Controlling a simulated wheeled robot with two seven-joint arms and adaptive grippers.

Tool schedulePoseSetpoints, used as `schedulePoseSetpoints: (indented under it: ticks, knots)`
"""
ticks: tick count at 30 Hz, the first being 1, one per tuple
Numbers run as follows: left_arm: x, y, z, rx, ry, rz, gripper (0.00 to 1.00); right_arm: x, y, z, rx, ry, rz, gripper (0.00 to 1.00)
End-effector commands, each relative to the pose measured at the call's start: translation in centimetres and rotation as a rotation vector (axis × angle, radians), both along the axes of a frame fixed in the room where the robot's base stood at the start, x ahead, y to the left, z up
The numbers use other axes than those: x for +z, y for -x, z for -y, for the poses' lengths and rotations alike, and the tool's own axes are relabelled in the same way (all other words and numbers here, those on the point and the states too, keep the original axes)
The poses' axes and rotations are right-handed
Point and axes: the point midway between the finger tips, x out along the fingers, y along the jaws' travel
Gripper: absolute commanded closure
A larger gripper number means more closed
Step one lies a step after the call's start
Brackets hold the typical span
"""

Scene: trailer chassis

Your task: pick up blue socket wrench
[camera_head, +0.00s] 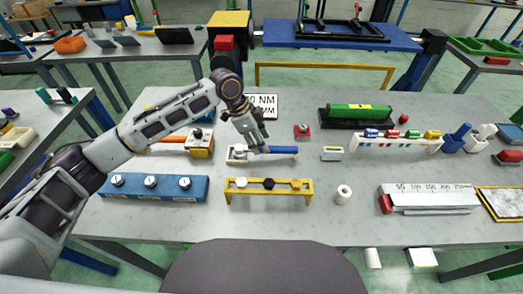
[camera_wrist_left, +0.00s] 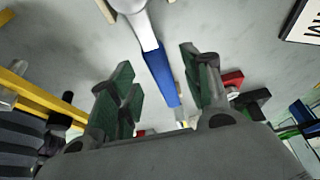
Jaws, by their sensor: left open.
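The blue socket wrench lies on the grey table, with its blue handle (camera_head: 283,150) pointing right and its metal head end to the left near a small pale holder (camera_head: 237,158). My left gripper (camera_head: 254,143) is just above the wrench, near where the handle meets the metal. In the left wrist view the jaws (camera_wrist_left: 155,62) are open, and the blue handle (camera_wrist_left: 162,76) runs between the two green-padded fingers with visible gaps at both sides. I cannot tell whether the fingers reach down to handle height. My right gripper is not in view.
A small pale box (camera_head: 332,153) is right of the handle.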

Motion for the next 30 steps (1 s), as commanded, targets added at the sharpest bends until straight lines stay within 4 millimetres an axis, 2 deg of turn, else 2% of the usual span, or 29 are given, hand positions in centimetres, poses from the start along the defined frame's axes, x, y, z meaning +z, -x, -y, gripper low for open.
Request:
schedulePoseSetpoints:
  ticks: [15,30]
  knots:
    - [-4.4,0.2,1.7,0.001,-0.001,-0.001,0.52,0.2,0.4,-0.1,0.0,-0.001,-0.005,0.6]
    - [-4.5,0.2,1.8,0.0,0.0,0.0,0.52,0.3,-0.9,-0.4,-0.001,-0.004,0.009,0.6]
